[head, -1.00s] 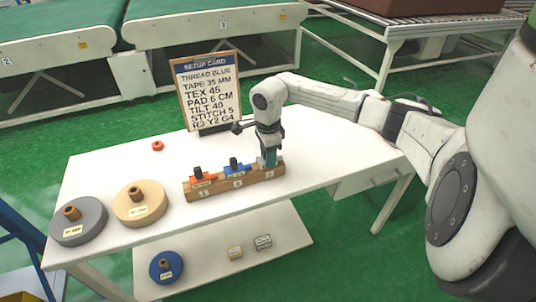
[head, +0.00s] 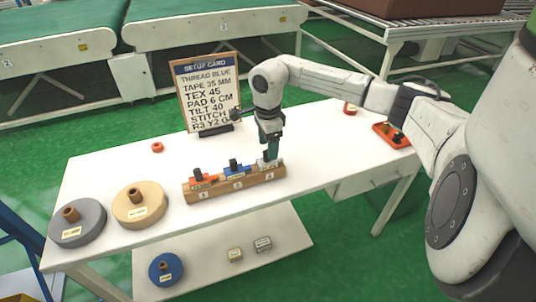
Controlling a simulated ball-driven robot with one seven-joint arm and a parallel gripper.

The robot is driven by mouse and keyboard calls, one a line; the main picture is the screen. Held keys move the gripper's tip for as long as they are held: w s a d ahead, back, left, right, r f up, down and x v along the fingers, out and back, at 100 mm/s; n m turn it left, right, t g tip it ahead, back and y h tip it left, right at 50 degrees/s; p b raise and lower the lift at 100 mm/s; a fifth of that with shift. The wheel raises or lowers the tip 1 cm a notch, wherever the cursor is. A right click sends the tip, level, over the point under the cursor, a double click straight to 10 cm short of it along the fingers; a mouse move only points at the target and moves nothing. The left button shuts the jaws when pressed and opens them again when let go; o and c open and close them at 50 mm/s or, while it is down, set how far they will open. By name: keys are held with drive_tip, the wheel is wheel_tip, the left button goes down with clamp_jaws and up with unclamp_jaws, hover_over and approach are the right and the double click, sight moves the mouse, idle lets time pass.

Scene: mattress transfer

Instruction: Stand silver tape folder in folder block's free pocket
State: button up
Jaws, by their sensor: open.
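The wooden folder block (head: 212,190) lies near the front edge of the white table, with numbered labels on its front. An orange folder (head: 202,181) with a black knob stands in its left pocket. A blue folder (head: 236,169) with a black knob stands in the middle pocket. The silver folder (head: 265,164) is at the right pocket, partly hidden by my gripper; it appears to sit in the block. My gripper (head: 272,156) points down directly over the silver folder, with its teal fingers open around or just above its top.
A setup card (head: 208,92) stands behind the block. Grey (head: 78,230) and tan (head: 140,212) reels lie at left, a small red ring (head: 157,147) behind them. A red tray (head: 391,135) and red spool (head: 349,107) are at right. The table between block and tray is clear.

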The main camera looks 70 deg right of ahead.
wheel_tip(320, 180, up, 6)
drive_tip(key=shift+f, duration=0.15)
idle(0.6)
